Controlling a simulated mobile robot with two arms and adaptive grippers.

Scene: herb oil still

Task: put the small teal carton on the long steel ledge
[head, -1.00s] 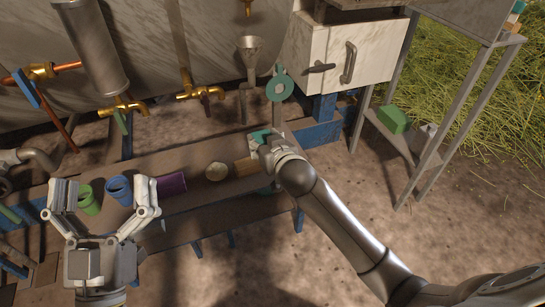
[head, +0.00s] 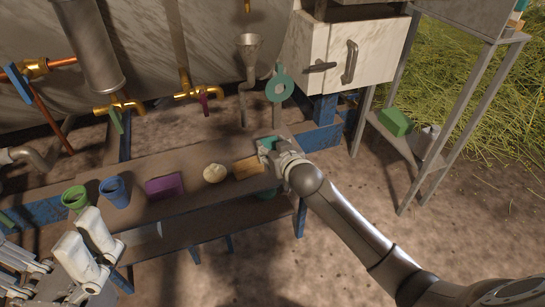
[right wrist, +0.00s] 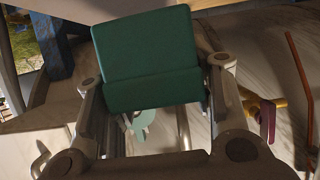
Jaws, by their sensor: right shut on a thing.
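The small teal carton (head: 266,144) is in my right gripper (head: 277,152), at the right end of a long, dull brown-grey ledge (head: 205,199). In the right wrist view the carton (right wrist: 150,62) fills the space between both fingers of the right gripper (right wrist: 157,82). It is tilted in that picture. I cannot tell whether the carton touches the ledge or is just above it. My left gripper (head: 88,248) is at the lower left, in front of the ledge, with its fingers apart and empty.
On the ledge stand a green cup (head: 75,198), a blue cup (head: 115,191), a purple box (head: 165,186), a pale round item (head: 214,172) and a tan block (head: 247,167). A white cabinet (head: 345,50) and a funnel (head: 248,45) are behind. A green box (head: 396,121) sits on a rack at right.

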